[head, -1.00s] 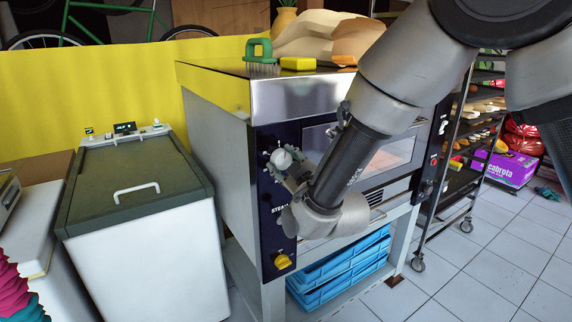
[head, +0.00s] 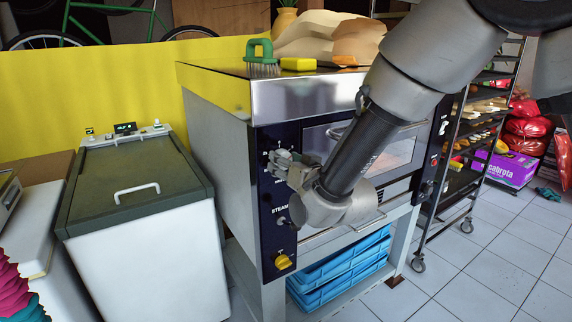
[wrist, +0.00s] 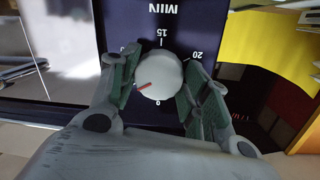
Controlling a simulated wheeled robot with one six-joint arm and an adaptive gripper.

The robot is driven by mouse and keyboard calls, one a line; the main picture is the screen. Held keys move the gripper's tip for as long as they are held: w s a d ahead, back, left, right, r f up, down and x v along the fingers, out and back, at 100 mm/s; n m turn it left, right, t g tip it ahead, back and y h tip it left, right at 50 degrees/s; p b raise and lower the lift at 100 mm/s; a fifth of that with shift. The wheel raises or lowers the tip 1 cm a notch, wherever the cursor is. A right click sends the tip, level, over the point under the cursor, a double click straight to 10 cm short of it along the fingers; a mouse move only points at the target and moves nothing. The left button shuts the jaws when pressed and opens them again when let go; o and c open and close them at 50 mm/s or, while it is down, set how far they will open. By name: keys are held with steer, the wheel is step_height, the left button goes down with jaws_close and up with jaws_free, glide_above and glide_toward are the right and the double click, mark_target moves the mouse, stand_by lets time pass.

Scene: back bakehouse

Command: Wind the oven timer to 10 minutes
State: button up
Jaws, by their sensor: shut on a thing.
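The oven timer knob (wrist: 158,76) is a round, pale grey dial with a red mark, on the oven's dark control panel. In the wrist view, 15 is above it, 20 upper right, 0 below. The red mark points left and slightly down, between 0 and 15; numbers on that side are mostly hidden by a finger. My gripper (wrist: 155,88) is shut on the knob, with green-padded fingers on its left and right sides. In the head view my gripper (head: 280,165) is at the left of the oven front (head: 330,150) and hides the knob.
Below the timer are a STEAM label and a yellow knob (head: 283,262). The oven door handle is right of my gripper. A grey-lidded white chest (head: 140,215) stands at left. Blue crates (head: 340,270) sit under the oven; a tray rack (head: 470,150) stands at right.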

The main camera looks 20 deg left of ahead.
steer(key=m, duration=0.5)
steer(key=m+g+y, duration=0.1)
steer(key=m, duration=0.5)
steer(key=shift+r, duration=0.1)
stand_by(0.5)
steer(key=o, duration=1)
steer(key=shift+w+d, duration=0.1)
steer(key=v, duration=0.7)
steer(key=shift+d, duration=0.25)
